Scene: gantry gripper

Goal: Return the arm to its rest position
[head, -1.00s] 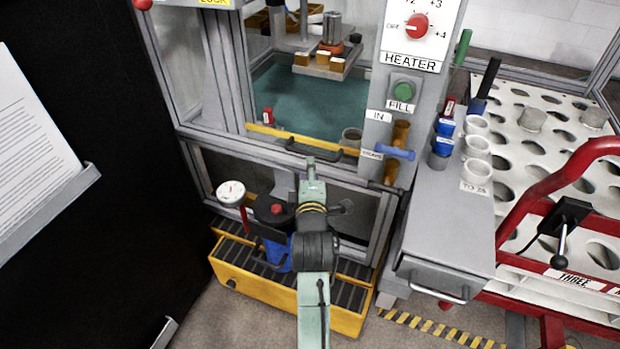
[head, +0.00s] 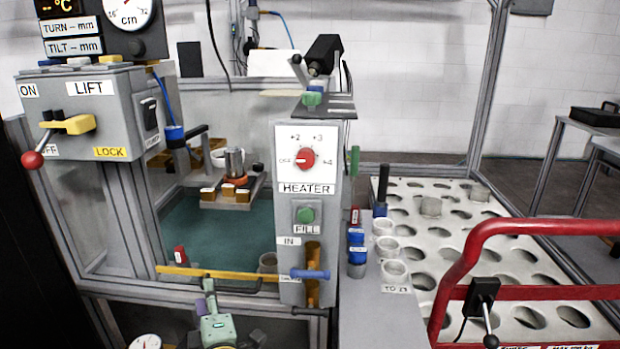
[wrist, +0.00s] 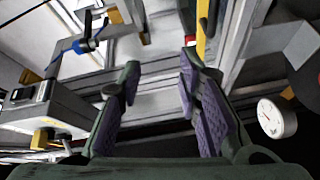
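My gripper (head: 207,289) shows at the bottom of the head view, left of centre. It is seen in front of the lower edge of the tank frame, with its green body at the picture's bottom edge and most of the arm out of view. In the wrist view my gripper (wrist: 157,88) has its two purple-padded fingers spread wide apart. Nothing is held between them. Whether the fingers touch the frame behind them cannot be told.
A yellow bar (head: 222,273) and the tank's metal frame lie close behind my gripper. The heater panel (head: 306,205) with a blue handle (head: 310,274) stands to the right, then a red rail (head: 462,262). A round gauge (wrist: 276,118) is at right in the wrist view.

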